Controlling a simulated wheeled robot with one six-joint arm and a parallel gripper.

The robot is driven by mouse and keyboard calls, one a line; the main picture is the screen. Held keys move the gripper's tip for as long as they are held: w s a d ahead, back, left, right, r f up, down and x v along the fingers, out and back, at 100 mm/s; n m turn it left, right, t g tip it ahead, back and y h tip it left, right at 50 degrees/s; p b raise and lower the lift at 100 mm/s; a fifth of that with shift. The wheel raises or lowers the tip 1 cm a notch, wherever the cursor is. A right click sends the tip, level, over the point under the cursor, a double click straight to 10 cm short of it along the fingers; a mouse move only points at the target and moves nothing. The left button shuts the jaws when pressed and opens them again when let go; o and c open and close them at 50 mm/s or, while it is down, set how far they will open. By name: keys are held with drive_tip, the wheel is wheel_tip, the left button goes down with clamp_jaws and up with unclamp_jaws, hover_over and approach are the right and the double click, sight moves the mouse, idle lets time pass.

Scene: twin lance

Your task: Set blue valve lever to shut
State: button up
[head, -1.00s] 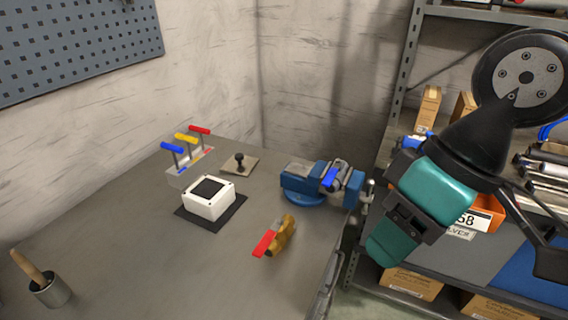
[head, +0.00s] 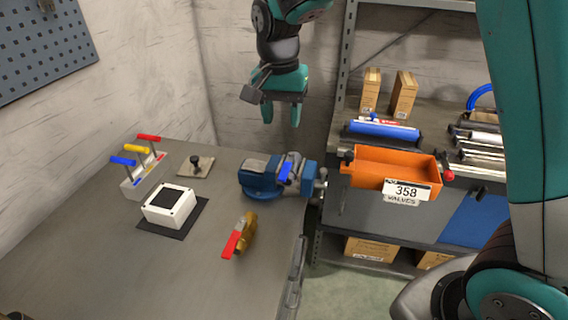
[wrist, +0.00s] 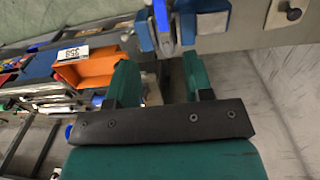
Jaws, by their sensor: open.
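A valve with a blue lever (head: 286,173) sits in the jaws of the blue vise (head: 262,178) at the table's right edge. The lever is tilted and its body is partly hidden by the vise. The lever also shows at the top of the wrist view (wrist: 162,15), beside the blue vise (wrist: 144,32). My gripper (head: 281,115) is open and empty, fingers pointing down, above and apart from the vise and lever. Both fingers show in the wrist view (wrist: 161,68) with a gap between them.
A brass valve with a red lever (head: 239,235) lies on the grey table (head: 110,260). A white box (head: 169,205) and a stand with blue, yellow and red levers (head: 140,172) are left. An orange bin (head: 392,168) labelled valves stands on the shelf at right.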

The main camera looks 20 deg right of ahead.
sight(284, 172)
drive_tip(key=f, duration=0.6)
drive_tip(key=f+p, duration=0.1)
drive_tip(key=f, duration=0.6)
drive_tip(key=shift+s+d+f, duration=0.2)
clamp_jaws()
